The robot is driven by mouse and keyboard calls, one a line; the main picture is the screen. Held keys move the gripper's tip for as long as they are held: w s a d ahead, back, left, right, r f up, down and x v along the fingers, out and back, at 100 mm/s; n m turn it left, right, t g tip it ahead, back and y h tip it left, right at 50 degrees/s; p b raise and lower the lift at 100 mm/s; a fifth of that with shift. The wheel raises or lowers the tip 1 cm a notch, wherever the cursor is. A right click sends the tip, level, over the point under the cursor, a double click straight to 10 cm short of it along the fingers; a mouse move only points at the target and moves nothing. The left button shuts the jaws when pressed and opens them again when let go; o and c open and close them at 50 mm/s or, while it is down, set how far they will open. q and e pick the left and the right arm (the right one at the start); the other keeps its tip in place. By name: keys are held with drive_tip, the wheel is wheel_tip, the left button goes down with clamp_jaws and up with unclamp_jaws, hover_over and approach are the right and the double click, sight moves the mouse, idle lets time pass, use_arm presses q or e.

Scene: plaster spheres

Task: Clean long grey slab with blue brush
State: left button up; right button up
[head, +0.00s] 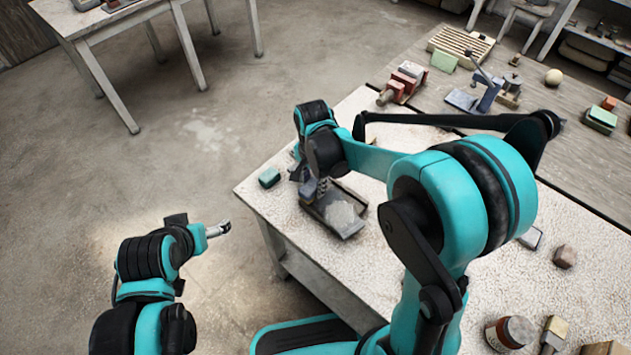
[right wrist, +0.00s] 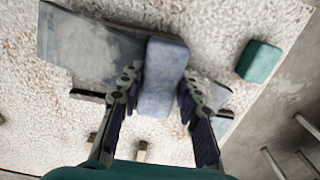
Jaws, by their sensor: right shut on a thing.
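The long grey slab (head: 346,227) lies on the pale, rough tabletop, with a lighter patch on its surface. In the right wrist view the slab (right wrist: 85,45) shows mainly to the left of the brush. My right gripper (head: 317,188) is shut on the blue brush (right wrist: 163,75), a blue-grey block between its fingers (right wrist: 158,103). The brush lies across the slab in that view and covers part of it; whether they touch I cannot tell. My left gripper (head: 218,229) is beyond the table's left edge, over the floor. Its fingers are too small to read.
A green block (head: 269,178) lies near the table edge, beside the slab; it also shows in the right wrist view (right wrist: 259,61). A brown stone (head: 565,256) and a jar (head: 510,333) stand at the right. Red blocks (head: 403,82) stand at the back.

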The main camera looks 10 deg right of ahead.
drive_tip(key=shift+w+d, duration=0.7)
drive_tip(key=shift+d, duration=0.2)
drive_tip(key=shift+w+d, duration=0.7)
drive_tip(key=shift+d, duration=0.2)
drive_tip(key=shift+a, duration=0.1)
drive_tip(key=shift+s+a, duration=1.4)
drive_tip(key=shift+a, duration=0.3)
drive_tip(key=shift+w+d, duration=0.7)
drive_tip(key=shift+d, duration=0.2)
drive_tip(key=shift+w+d, duration=0.7)
drive_tip(key=shift+d, duration=0.15)
